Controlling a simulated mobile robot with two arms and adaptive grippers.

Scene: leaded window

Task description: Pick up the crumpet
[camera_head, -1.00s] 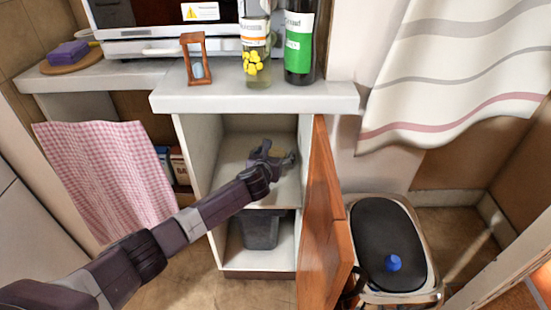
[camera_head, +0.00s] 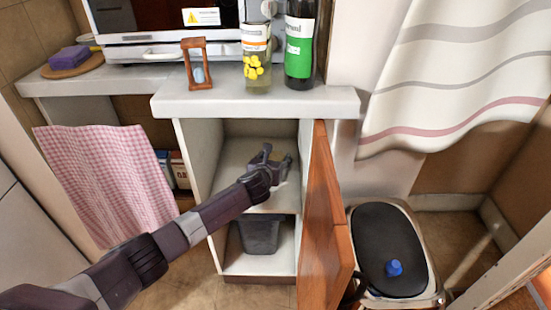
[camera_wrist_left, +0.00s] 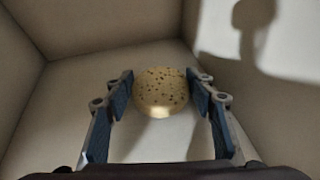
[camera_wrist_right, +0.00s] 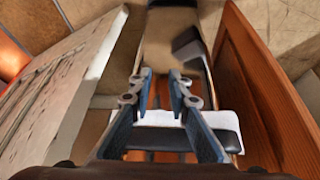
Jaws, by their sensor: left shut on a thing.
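The crumpet (camera_wrist_left: 160,91) is a round, pale yellow-brown piece with dark specks, seen in the left wrist view between the fingers of my left gripper (camera_wrist_left: 160,92). Those fingers are shut on its two sides. In the head view my left gripper (camera_head: 277,160) is inside the upper compartment of the open cabinet (camera_head: 230,180), and the crumpet is hard to make out there. My right gripper (camera_wrist_right: 160,85) shows in the right wrist view with its fingers apart and nothing between them.
The orange wooden door (camera_head: 325,220) stands open right of the compartment. A dark bin (camera_head: 260,235) sits below the shelf. Bottles (camera_head: 299,45) and an hourglass (camera_head: 196,65) stand on the counter above. A black-seated stool (camera_head: 385,235) with a blue object (camera_head: 394,268) stands at right.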

